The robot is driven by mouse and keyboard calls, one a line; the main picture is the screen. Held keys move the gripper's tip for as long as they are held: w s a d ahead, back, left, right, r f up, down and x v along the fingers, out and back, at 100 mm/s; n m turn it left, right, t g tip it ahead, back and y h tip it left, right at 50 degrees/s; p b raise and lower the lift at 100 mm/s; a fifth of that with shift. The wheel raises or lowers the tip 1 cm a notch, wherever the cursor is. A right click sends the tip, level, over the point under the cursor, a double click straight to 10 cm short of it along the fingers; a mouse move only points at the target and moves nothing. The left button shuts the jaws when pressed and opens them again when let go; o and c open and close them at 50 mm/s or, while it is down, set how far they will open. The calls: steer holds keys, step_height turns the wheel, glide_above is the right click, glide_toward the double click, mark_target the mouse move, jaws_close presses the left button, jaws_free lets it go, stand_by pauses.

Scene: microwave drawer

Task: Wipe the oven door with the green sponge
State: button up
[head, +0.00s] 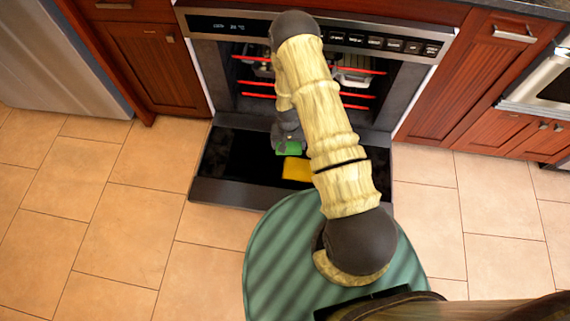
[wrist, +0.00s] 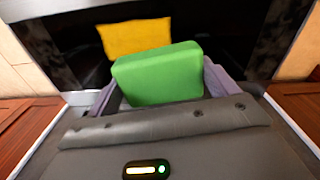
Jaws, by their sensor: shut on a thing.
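The oven door (head: 228,165) is folded down open, its black inner face turned up. A yellow patch (head: 297,169) lies flat on that face and also shows in the wrist view (wrist: 135,38). My gripper (head: 287,143) is over the door, shut on the green sponge (wrist: 158,72). In the head view the green sponge (head: 289,149) shows as a small strip just behind the yellow patch. In the wrist view the fingers grip the sponge at both sides, and it covers part of the patch's near edge. I cannot tell whether the sponge touches the door.
The oven cavity (head: 225,80) is open behind the door, with glowing red racks (head: 258,95) and metal pans (head: 352,76) inside. Wooden cabinets (head: 155,65) stand on both sides. A steel appliance (head: 50,50) is at the far left. The tiled floor (head: 120,220) is clear.

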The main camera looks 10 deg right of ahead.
step_height(320, 180, down, 14)
steer(key=w+m+b, duration=0.1)
steer(key=w+b, duration=0.1)
steer(key=b, duration=1.2)
steer(key=shift+w+a+f+m, duration=0.2)
steer(key=shift+a+m, duration=0.1)
steer(key=shift+a, duration=0.15)
steer(key=shift+s+b, duration=0.1)
steer(key=shift+b, duration=0.2)
